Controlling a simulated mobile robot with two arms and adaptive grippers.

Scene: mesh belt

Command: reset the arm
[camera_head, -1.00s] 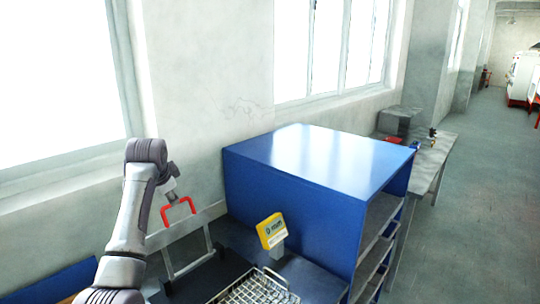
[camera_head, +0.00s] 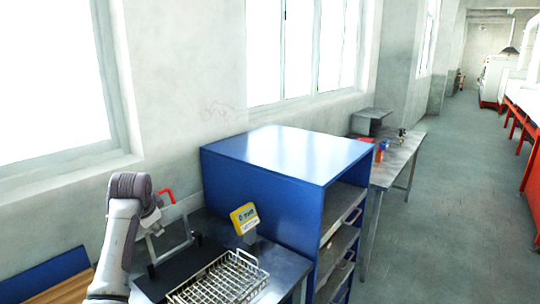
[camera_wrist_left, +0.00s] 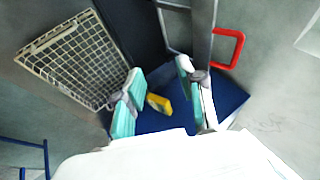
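My left arm (camera_head: 122,235) comes up from the lower left of the head view, bent at a dark grey joint. Its gripper is mostly hidden behind the arm there. In the left wrist view my left gripper (camera_wrist_left: 162,82) has its two teal-padded fingers apart, with nothing held between them. A yellow sign (camera_wrist_left: 158,103) shows between and beyond the fingers. My right arm and right gripper are in neither view.
A wire mesh basket (camera_head: 222,280) lies on the bench beside the blue shelf cabinet (camera_head: 285,155). A metal frame with a red handle (camera_head: 166,196) stands by the wall. A grey table (camera_head: 400,150) is farther back; open floor (camera_head: 450,220) is at right.

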